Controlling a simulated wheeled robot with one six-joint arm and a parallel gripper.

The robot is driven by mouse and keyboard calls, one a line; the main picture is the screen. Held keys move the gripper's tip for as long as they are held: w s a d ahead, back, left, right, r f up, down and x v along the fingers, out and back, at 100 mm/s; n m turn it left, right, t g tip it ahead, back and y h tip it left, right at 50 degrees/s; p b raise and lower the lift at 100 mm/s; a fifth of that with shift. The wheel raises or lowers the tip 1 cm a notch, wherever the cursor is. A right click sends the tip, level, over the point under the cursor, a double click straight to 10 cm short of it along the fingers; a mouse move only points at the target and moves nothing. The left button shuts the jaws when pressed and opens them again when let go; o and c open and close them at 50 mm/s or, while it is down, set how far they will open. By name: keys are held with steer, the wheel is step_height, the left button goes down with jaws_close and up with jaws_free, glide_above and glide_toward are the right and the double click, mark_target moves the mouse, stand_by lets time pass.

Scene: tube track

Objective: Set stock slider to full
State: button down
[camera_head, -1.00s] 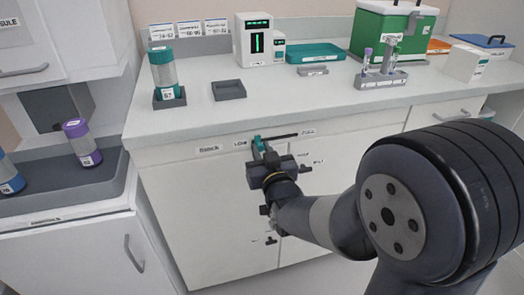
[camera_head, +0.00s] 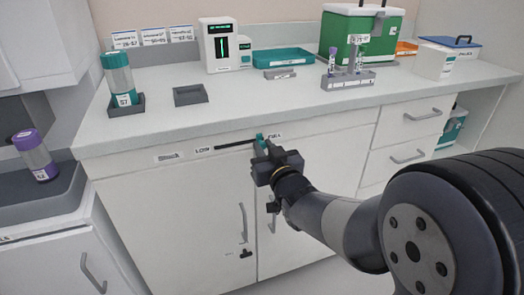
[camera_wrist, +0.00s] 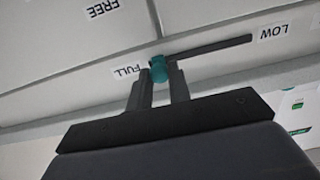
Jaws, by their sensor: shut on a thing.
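The stock slider is a dark horizontal slot (camera_head: 236,144) in the white cabinet front, with a small teal knob (camera_head: 260,139). A LOW label (camera_head: 203,149) is at its left end and a FULL label (camera_head: 275,136) at its right end. The knob is at the FULL end of the slot. My gripper (camera_head: 268,149) is shut on the knob. In the wrist view, which is upside down, the teal knob (camera_wrist: 158,70) sits between my fingertips (camera_wrist: 159,77), beside the FULL label (camera_wrist: 127,71), and the slot (camera_wrist: 208,47) runs off toward LOW (camera_wrist: 273,32).
A Stock label (camera_head: 167,157) is left of the slot. Cabinet door handles (camera_head: 243,222) are below. On the counter above stand a teal-capped tube (camera_head: 120,78), a grey tray (camera_head: 190,95) and a tube rack (camera_head: 349,79). Drawers (camera_head: 410,115) lie to the right.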

steer(key=c, duration=1.3)
jaws_free()
steer(key=shift+d, duration=0.25)
steer(key=p+v, duration=0.1)
steer(key=v, duration=0.9)
steer(key=shift+s, duration=0.35)
steer(key=b+x, duration=0.1)
steer(key=x, duration=1)
steer(key=shift+s+a, duration=0.25)
steer(key=shift+a, duration=0.15)
